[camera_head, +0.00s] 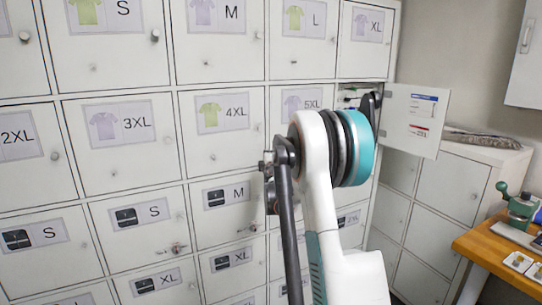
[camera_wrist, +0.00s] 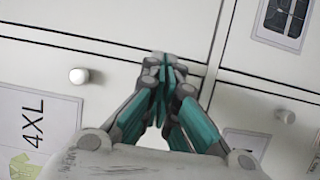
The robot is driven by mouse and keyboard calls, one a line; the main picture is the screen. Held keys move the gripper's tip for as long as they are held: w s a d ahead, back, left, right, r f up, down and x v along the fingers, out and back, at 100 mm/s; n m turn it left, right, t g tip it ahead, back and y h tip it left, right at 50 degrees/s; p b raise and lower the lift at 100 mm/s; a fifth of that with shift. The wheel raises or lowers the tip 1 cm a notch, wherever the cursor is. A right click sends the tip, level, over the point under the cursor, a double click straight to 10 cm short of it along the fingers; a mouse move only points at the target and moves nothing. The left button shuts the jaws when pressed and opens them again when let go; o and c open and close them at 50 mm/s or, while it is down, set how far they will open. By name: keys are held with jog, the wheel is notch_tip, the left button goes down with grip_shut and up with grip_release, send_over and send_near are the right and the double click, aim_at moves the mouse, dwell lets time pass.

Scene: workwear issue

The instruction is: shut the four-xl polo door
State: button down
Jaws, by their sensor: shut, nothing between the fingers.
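The four-xl polo door (camera_head: 229,143) is a white locker door with a round knob and a label showing a green shirt and 4XL. In the head view it lies flush with its neighbours, with no visible gap. In the wrist view the same door (camera_wrist: 105,101) is at the left, with its 4XL label and knob in sight. My gripper (camera_wrist: 165,65) is shut and empty. Its fingertips are near the door seams to the right of the 4XL knob; whether they touch the front cannot be told.
Another locker door (camera_head: 416,118) stands swung open at the right, beyond the 5XL door (camera_head: 276,108). A low white cabinet (camera_head: 452,185) and a wooden table (camera_head: 490,250) with a green device (camera_head: 517,205) stand at the right. Doors around have protruding knobs.

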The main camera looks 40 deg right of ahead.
jog(key=s+d+p, duration=0.2)
jog(key=s+d, duration=0.2)
jog(key=s, duration=0.5)
jog(key=shift+d, duration=0.4)
jog(key=shift+s, duration=0.1)
